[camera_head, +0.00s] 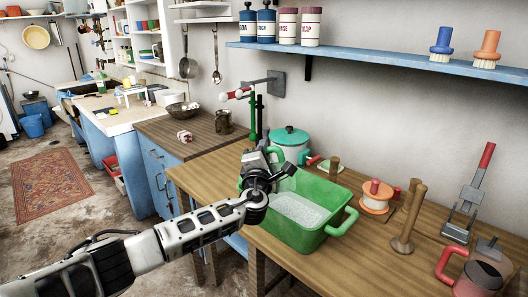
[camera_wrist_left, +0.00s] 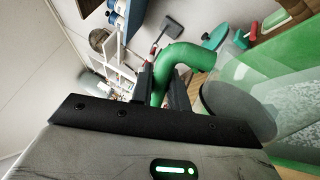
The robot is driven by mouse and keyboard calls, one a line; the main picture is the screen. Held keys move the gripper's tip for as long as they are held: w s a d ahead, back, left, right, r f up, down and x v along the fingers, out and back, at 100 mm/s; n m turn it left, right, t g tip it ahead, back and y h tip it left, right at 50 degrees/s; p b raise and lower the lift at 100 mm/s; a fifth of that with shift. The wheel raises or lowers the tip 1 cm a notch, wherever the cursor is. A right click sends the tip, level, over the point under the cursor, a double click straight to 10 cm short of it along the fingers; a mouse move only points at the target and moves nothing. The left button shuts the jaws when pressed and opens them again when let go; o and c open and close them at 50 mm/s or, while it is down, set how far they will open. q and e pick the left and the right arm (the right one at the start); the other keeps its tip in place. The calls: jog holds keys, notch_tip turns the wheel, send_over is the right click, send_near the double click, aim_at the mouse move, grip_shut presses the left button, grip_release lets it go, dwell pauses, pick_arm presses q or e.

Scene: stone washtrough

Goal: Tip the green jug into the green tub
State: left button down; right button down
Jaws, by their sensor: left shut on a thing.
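The green tub (camera_head: 344,226) stands on the wooden counter, with a pale, speckled, wet-looking fill inside. My left gripper (camera_head: 277,166) is over the tub's left end. In the left wrist view its black fingers (camera_wrist_left: 165,88) are shut on the green handle of the jug (camera_wrist_left: 187,54). The jug's see-through body (camera_wrist_left: 240,108) reaches to the right there, over the tub's interior, and looks tilted. In the head view the jug is mostly hidden by my gripper, so its exact tilt and contents cannot be told. My right gripper is not in view.
A white pot with a green lid (camera_head: 290,138) stands just behind the tub. A wooden post (camera_head: 407,220), an orange-and-white spool (camera_head: 376,196) and a red mug (camera_head: 468,275) are to the right. A blue shelf (camera_head: 380,59) runs above. Bare counter (camera_head: 215,172) lies left of the tub.

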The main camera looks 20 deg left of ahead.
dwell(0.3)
pick_arm(q)
jog(key=shift+w+d+m+h, duration=0.25)
jog(key=shift+d+m+h, duration=0.05)
jog(key=shift+d+m, duration=0.75)
jog(key=shift+a, duration=0.1)
